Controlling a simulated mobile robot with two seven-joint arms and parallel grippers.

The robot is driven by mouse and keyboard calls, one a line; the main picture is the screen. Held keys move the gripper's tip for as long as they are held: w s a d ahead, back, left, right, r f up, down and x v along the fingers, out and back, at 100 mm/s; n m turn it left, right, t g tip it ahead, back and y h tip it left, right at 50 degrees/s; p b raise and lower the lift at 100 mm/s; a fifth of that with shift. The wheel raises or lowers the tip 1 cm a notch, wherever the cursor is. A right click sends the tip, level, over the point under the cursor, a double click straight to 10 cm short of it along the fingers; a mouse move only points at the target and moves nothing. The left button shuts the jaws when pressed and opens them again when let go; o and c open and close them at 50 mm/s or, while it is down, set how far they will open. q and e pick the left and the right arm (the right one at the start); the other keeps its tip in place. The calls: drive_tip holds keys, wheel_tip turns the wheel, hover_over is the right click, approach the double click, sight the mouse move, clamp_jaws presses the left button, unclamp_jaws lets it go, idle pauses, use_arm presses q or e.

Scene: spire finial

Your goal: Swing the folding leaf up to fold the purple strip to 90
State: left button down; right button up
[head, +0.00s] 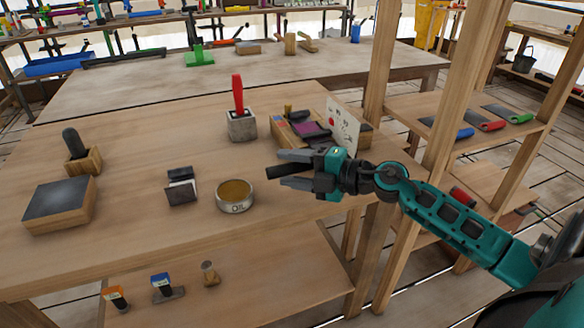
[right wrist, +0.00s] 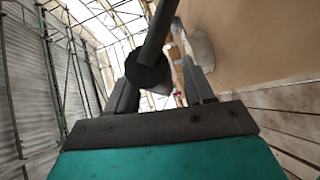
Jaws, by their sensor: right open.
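The purple strip (head: 311,128) lies among dark parts of a small bending device on a wooden base (head: 283,133), at the right end of the bench. I cannot clearly tell the folding leaf from the other dark parts. My right gripper (head: 284,170) is nearer the camera than the device, pointing left, with its fingers spread. A dark rod (head: 285,171) shows between the fingers; in the right wrist view it is a black cylinder with a thinner bar (right wrist: 150,70). I cannot tell what it belongs to. My left gripper is not in view.
A white card (head: 343,127) stands beside the device. A red-handled block (head: 241,123), a round oil tin (head: 234,197), a dark folded piece (head: 181,187) and a dark-topped block (head: 58,201) share the bench (head: 140,140). Wooden posts (head: 437,85) rise on the right.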

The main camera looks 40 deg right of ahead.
drive_tip(key=shift+w, duration=0.1)
drive_tip(key=shift+c, duration=0.4)
clamp_jaws()
